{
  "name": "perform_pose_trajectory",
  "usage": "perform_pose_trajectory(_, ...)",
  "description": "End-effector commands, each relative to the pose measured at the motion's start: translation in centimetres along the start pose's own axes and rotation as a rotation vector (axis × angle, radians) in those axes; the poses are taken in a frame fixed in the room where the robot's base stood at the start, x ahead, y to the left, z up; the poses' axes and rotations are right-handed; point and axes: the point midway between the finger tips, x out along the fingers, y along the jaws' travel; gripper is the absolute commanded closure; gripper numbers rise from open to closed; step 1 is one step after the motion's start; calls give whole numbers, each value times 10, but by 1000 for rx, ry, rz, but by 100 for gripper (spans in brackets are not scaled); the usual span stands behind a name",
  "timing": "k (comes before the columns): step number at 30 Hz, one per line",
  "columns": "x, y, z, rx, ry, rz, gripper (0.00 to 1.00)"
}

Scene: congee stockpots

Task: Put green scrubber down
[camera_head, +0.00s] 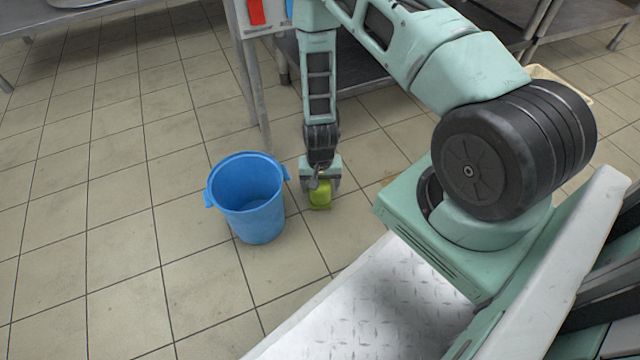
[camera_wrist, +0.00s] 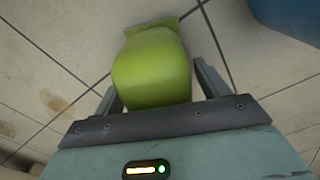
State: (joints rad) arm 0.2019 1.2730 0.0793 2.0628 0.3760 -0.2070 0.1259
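The green scrubber (camera_head: 320,196) is at floor level, just right of a blue bucket (camera_head: 247,200). My gripper (camera_head: 320,183) points down at it from above. In the wrist view the scrubber (camera_wrist: 152,68) sits between my two fingers (camera_wrist: 154,76), with a fingertip close against each side. The gripper looks shut on it. Its flat lower end appears to be at or very near the floor tiles. I cannot tell for certain whether it touches them.
The blue bucket stands close on the left and also shows at the upper right of the wrist view (camera_wrist: 291,16). A metal table leg (camera_head: 254,95) rises behind it. Tiled floor (camera_head: 110,220) is clear on the left.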

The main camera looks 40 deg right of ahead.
Motion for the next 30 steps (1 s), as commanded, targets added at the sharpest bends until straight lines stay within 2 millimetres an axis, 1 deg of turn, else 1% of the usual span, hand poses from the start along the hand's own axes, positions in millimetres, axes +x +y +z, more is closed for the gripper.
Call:
perform_pose_trajectory(5,-1,0,0,0,0,0,26)
perform_pose_trajectory(8,-8,0,0,0,1,0,26)
perform_pose_trajectory(11,-22,0,0,0,1,0,26)
perform_pose_trajectory(21,-91,0,-1,0,2,0,26)
perform_pose_trajectory(25,-110,0,0,0,0,0,26)
perform_pose_trajectory(30,-122,0,0,-1,0,-1,26)
